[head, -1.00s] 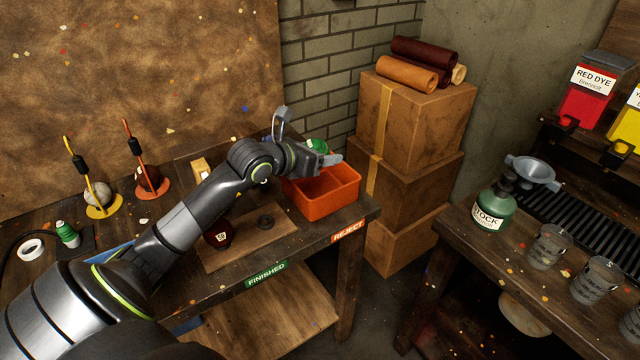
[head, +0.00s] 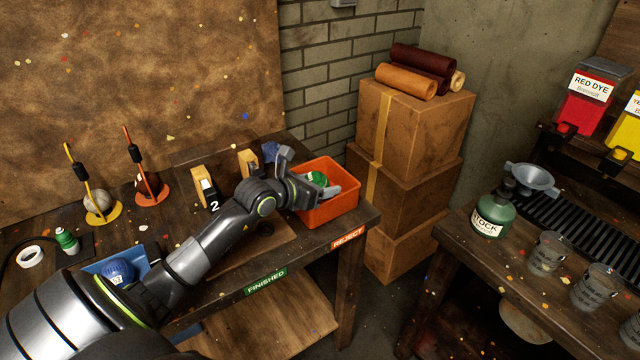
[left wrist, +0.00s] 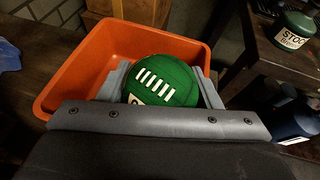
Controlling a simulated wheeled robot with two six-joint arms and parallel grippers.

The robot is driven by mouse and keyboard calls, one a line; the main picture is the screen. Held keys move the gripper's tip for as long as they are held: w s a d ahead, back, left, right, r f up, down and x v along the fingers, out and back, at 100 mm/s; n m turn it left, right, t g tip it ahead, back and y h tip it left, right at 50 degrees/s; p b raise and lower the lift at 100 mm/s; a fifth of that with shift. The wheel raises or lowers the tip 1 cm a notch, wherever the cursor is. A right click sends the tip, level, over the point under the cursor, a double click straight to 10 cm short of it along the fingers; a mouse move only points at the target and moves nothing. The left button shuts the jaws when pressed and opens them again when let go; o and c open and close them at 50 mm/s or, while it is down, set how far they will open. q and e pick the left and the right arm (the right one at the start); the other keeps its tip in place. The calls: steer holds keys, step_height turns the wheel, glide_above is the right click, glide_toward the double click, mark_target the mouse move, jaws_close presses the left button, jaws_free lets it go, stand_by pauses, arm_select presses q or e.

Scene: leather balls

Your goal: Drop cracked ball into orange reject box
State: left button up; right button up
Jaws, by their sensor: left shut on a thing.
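A green ball with white lacing (left wrist: 160,82) is between the fingers of my left gripper (head: 318,184). The gripper is shut on it and holds it within the mouth of the orange reject box (head: 333,213). In the left wrist view the box (left wrist: 85,62) surrounds the ball on the far and left sides. The ball (head: 317,179) shows only in part in the head view, behind the fingers. No crack can be made out on its visible side. My right gripper is not in view.
A blue ball (head: 119,271) sits in a blue tray at the left. Two stands (head: 101,206) (head: 151,188) hold balls at the back left. Stacked cardboard boxes (head: 414,130) rise right of the bench. A green stock bottle (head: 492,214) stands on the right table.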

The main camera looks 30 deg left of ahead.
arm_select(q)
steer(key=shift+f, duration=0.35)
steer(key=shift+s, duration=0.1)
steer(key=o, duration=0.7)
steer(key=shift+o, duration=0.3)
steer(key=shift+s+f, duration=0.1)
